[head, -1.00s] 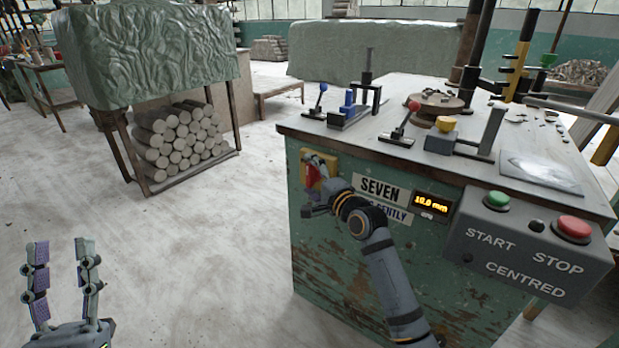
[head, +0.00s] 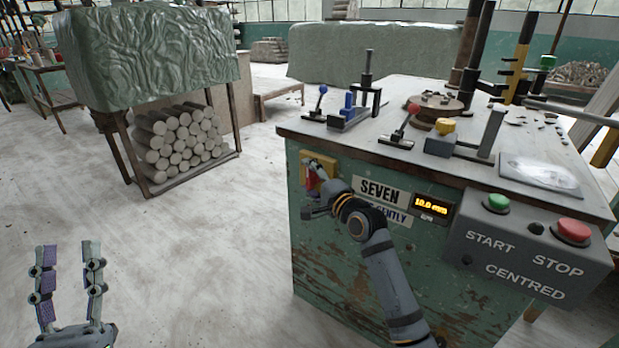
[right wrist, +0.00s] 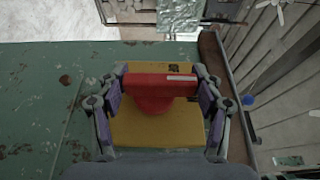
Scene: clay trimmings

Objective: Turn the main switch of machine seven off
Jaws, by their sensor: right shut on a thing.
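The main switch is a red handle (right wrist: 158,86) on a yellow plate (right wrist: 150,132), on the green front of machine seven (head: 345,260). In the head view the yellow plate (head: 305,157) shows at its upper left corner, and the red handle (head: 311,181) is mostly hidden by my right gripper (head: 310,189). My right gripper is shut on the red handle, with a finger at each end of it in the right wrist view. A white mark sits near the handle's right end in that view. My left gripper (head: 68,252) is open and empty, low at the left.
A sign (head: 380,198) reads SEVEN beside my right gripper, and a lit display (head: 431,208) reads 10.0 mm. A control box (head: 525,243) carries a green button (head: 496,203) and a red button (head: 573,231). Levers stand on the machine's top.

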